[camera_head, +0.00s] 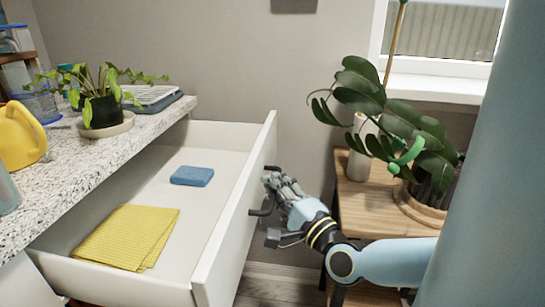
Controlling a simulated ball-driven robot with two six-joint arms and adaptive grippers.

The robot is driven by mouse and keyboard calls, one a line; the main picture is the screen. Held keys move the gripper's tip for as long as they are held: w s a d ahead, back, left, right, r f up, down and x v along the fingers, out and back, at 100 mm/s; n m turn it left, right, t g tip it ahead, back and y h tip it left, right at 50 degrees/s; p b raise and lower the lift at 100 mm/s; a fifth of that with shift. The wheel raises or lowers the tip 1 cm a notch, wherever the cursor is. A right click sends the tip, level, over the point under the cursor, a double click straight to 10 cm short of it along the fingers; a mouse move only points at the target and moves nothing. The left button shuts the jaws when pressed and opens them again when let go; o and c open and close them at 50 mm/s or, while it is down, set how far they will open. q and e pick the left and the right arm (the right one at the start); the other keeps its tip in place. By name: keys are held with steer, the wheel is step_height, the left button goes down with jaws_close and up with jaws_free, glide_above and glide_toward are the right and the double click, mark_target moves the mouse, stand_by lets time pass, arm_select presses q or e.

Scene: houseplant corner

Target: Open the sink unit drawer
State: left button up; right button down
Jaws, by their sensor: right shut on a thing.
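The sink unit drawer (217,237) is white and pulled far out from under the speckled worktop (52,185). A folded yellow cloth (126,237) and a blue sponge (192,176) lie inside it. Its dark handle (256,212) shows on the outer face of the front panel. My right gripper (268,205) is at that front panel, shut on the handle; the fingers partly hide it. My left gripper is not in view.
A potted trailing plant (103,111), a yellow watering can (20,137) and a tray of papers (153,98) stand on the worktop. A wooden table (372,211) with a large-leaved plant (363,88) and a pale vase (359,160) stands close beyond my right arm.

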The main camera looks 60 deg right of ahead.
steer(key=c, duration=1.4)
jaws_free()
steer(key=shift+f, duration=0.35)
steer(key=shift+r, duration=0.1)
steer(key=v, duration=1.2)
